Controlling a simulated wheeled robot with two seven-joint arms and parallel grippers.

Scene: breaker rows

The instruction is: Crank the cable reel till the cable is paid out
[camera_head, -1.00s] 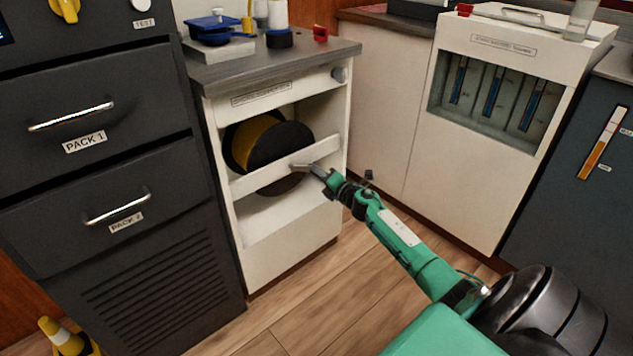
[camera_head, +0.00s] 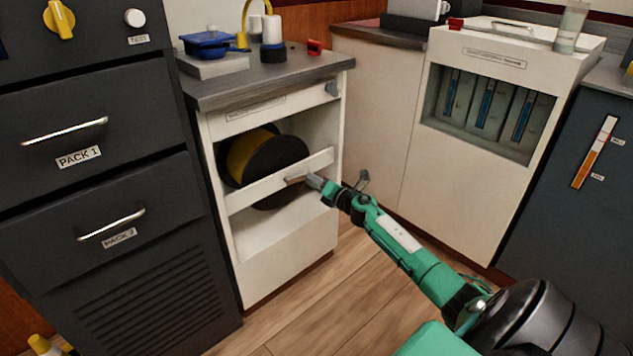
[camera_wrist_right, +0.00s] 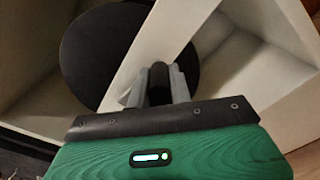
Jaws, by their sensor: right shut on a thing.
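The cable reel (camera_head: 277,156) sits inside the open white cabinet, with a black disc facing out and yellow cable (camera_head: 240,156) wound behind it. The disc also shows in the wrist view (camera_wrist_right: 95,50). My right gripper (camera_head: 296,180) is at the white crossbar in front of the reel's lower part. In the wrist view its fingers (camera_wrist_right: 158,86) are shut on a dark crank handle (camera_wrist_right: 159,76). How the handle joins the reel is hidden. My left gripper is not in view.
The white crossbar (camera_head: 250,192) spans the cabinet opening close to my right gripper. Dark drawers (camera_head: 80,150) stand to the left. A white cabinet with blue gauges (camera_head: 487,105) stands to the right. The wooden floor (camera_head: 300,310) in front is clear.

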